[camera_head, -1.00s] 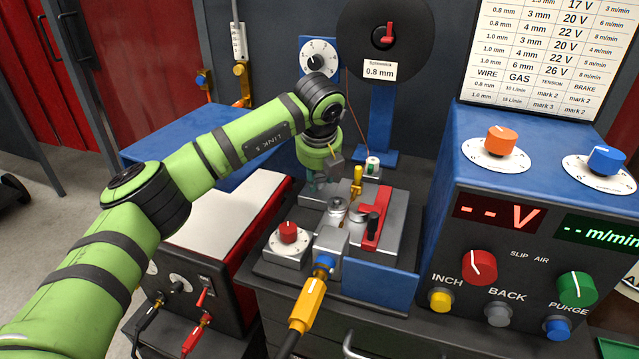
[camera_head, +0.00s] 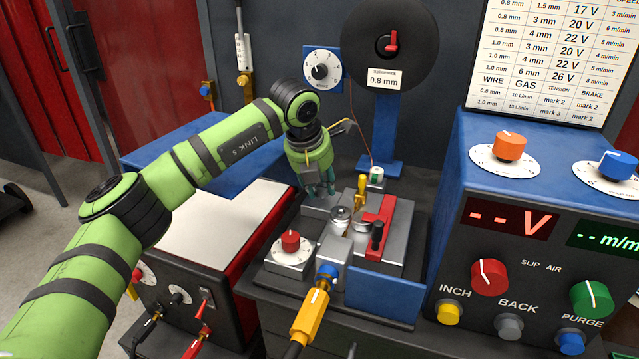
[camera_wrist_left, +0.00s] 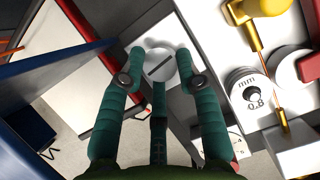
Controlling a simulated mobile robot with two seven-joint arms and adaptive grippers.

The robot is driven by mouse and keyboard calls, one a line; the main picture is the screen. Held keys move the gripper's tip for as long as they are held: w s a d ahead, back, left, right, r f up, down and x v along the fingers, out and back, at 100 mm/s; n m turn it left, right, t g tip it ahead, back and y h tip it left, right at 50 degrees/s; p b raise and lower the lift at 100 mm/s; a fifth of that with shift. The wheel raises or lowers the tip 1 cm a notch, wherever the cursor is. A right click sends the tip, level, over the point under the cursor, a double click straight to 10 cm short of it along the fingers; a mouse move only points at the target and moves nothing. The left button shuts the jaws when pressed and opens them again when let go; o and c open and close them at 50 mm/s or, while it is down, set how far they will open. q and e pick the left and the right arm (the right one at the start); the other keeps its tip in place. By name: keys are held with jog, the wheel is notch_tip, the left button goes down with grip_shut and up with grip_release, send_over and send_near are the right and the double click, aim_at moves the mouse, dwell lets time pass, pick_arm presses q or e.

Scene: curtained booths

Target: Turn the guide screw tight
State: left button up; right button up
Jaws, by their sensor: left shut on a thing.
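The guide screw (camera_wrist_left: 160,65) has a round grey head with a straight slot, seen in the left wrist view between my green fingertips. My left gripper (camera_wrist_left: 162,72) is shut on it, with a finger on either side of the head. In the head view my left gripper (camera_head: 321,190) points down at the back left of the grey wire feeder (camera_head: 310,222). There the fingers hide the screw head. My right gripper is in neither view.
The wire spool (camera_head: 420,45) stands behind, and the blue control box (camera_head: 520,130) is on the right. A yellow torch plug (camera_head: 310,315) is in front.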

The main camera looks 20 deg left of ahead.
pick_arm(q)
jog(key=shift+d+r, duration=0.1)
jog(key=o, duration=1.1)
jog(key=v, duration=1.2)
jog(key=shift+w+r, duration=0.1)
